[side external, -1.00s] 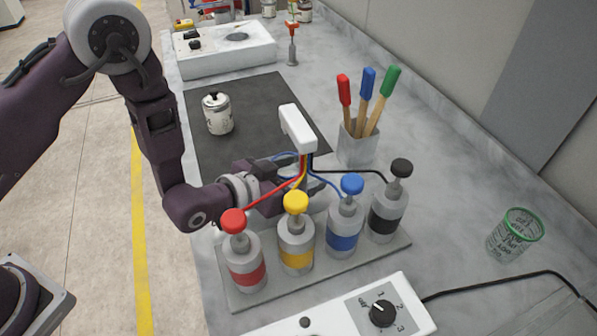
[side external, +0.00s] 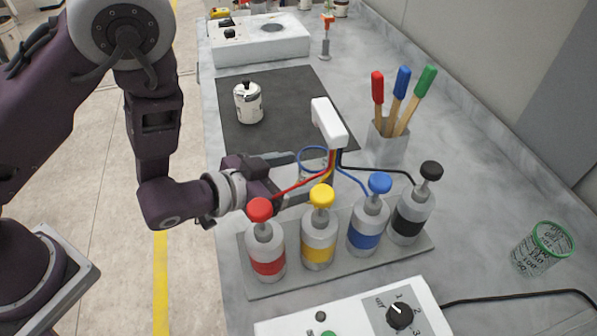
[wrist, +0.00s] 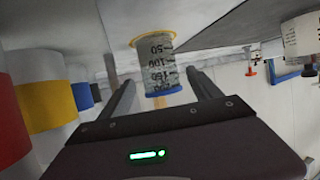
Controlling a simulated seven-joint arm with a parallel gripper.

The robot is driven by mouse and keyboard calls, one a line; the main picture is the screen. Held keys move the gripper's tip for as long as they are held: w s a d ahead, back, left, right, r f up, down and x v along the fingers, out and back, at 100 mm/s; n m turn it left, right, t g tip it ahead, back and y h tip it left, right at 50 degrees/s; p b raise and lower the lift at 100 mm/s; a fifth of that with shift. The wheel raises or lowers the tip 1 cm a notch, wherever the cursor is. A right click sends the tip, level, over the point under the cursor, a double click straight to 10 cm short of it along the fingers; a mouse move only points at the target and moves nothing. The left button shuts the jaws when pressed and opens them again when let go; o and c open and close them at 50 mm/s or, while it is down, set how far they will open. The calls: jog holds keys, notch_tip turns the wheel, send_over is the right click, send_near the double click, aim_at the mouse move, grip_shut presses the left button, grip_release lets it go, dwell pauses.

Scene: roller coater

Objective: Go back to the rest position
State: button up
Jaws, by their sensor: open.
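My gripper (side external: 305,177) is on the left side of the bench, behind the row of pump bottles and below the white block. Its fingers point right and are apart. In the wrist view my gripper (wrist: 162,82) is also open, with nothing visibly held. A clear marked beaker (wrist: 158,68) with a blue band shows between the fingers; I cannot tell how far beyond them it is. My upper arm stands at the left, over the floor beside the bench. Parts of the fingers are hidden by cables.
Bottles with red (side external: 268,255), yellow (side external: 319,240), blue (side external: 369,227) and black (side external: 411,215) bands stand close in front. A white block (side external: 329,122) with coloured cables hangs near the fingers. A white pot (side external: 248,104) is on the dark mat (side external: 290,88). The floor side is clear.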

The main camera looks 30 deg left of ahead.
jog(key=shift+n, duration=0.5)
jog(key=r, duration=0.1)
jog(key=w+r, duration=0.1)
jog(key=r, duration=0.3)
jog(key=shift+w+a+r, duration=0.1)
jog(key=shift+w+a, duration=0.05)
jog(key=shift+w, duration=0.2)
jog(key=s+a+r+n+g+y, duration=0.3)
jog(key=s+a+r, duration=0.2)
jog(key=a+r, duration=0.55)
jog(key=s+a+r+g+y, duration=0.1)
jog(key=s+a, duration=0.3)
jog(key=s, duration=0.6)
jog(key=s+a+r+g+y, duration=0.1)
jog(key=s+a+r+g, duration=0.1)
jog(key=s, duration=0.8)
jog(key=a+g, duration=0.1)
jog(key=a, duration=0.1)
jog(key=shift+a, duration=0.35)
